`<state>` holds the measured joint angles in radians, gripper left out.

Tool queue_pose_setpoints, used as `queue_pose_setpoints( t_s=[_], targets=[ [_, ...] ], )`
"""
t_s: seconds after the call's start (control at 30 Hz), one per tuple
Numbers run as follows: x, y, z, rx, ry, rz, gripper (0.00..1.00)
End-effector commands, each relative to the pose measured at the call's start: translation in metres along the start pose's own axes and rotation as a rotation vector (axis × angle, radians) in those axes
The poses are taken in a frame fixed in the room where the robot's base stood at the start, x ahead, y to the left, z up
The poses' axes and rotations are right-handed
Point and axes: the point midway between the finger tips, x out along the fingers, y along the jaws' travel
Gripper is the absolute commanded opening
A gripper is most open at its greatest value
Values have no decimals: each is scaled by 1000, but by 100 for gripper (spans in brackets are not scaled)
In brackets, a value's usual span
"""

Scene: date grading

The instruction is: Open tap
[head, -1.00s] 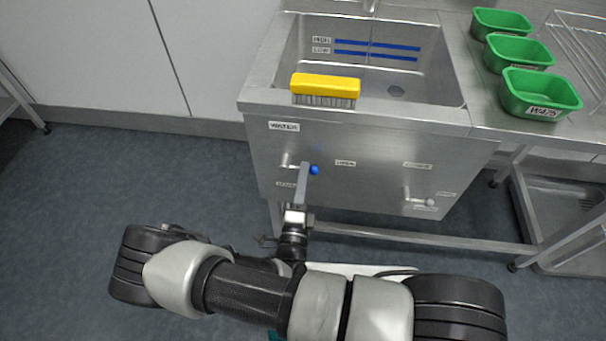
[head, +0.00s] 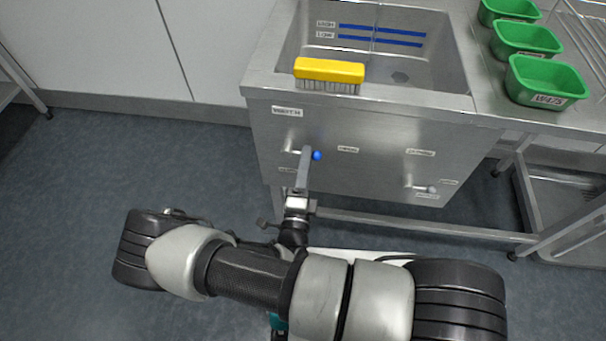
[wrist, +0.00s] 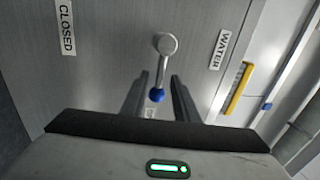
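The water tap is a grey lever with a blue knob (head: 317,155) on the sink's front panel. In the head view it points right, towards a small label (head: 347,149). In the wrist view the lever (wrist: 162,68) runs from its round hub down to the blue knob (wrist: 156,95). My gripper (wrist: 159,84) is open, one finger on each side of the knob, with gaps visible on both sides. In the head view my gripper (head: 305,150) reaches up to the lever and hides part of it. A CLOSED label (wrist: 66,27) and a WATER label (wrist: 221,49) show.
The steel sink (head: 460,80) has a yellow brush (head: 329,70) on its front rim. A second lever (head: 420,188) is at the panel's right. Several green tubs, one nearest (head: 545,82), stand on the right counter. The floor (head: 70,200) at left is clear.

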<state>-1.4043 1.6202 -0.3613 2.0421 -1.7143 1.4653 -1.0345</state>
Motion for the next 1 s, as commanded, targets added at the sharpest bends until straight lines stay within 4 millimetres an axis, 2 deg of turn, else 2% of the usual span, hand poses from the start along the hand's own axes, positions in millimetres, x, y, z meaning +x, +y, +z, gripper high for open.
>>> queue_pose_setpoints(
  t_s=[0.17,0.5,0.7,0.83,1.0],
  targets=[
    [-24,0,1,-1,-4,2,28],
    [-106,0,1,0,-5,3,28],
    [-147,0,0,-3,-3,2,28],
    [-163,0,0,-1,-2,1,28],
    [-172,0,0,-2,-1,0,28]
  ],
)
